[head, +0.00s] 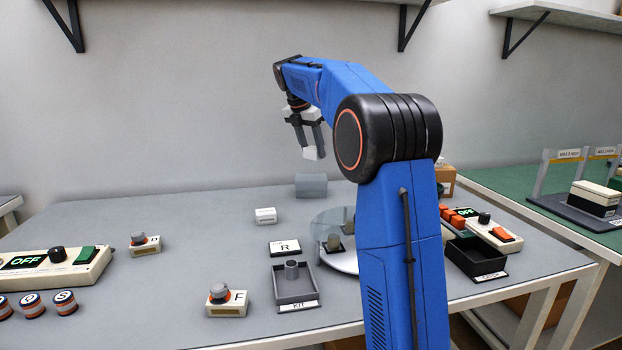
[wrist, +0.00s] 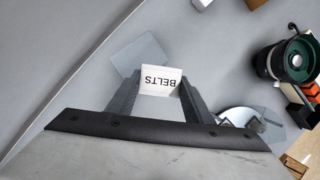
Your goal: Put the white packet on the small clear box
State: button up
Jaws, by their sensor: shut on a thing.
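My gripper (head: 311,144) is raised well above the table at the back and is shut on the white packet (head: 310,153). In the wrist view, the packet (wrist: 161,79) sits between the two fingers (wrist: 157,92), its face reading BELTS. A small grey-blue, see-through-looking box (head: 311,185) stands on the table near its back edge, below my gripper. In the wrist view, this box (wrist: 139,54) shows beyond the packet, slightly to its left, and the packet overlaps its edge. The packet is apart from the box, in the air.
A round clear turntable (head: 338,260) is right of the box, partly behind my arm. A small white block (head: 265,215), an R plate (head: 284,248) and a grey KIT tray (head: 296,297) stand nearer. The table left of the box is clear.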

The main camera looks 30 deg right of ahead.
jog(key=r+n, duration=0.1)
jog(key=n, duration=0.1)
send_over(312, 176)
jog(key=a, duration=0.1)
jog(key=shift+t, duration=0.3)
jog(key=shift+s+a+f, duration=0.1)
jog(key=shift+s+f, duration=0.1)
jog(key=shift+f, duration=2.2)
jog(key=shift+s+a+f, duration=0.1)
jog(key=shift+s+f, duration=0.05)
jog(key=shift+f, duration=2.25)
jog(key=shift+f, duration=0.1)
jog(key=o, duration=1.2)
jog(key=v, duration=1.2)
jog(key=shift+d, duration=0.2)
jog(key=shift+s, duration=0.1)
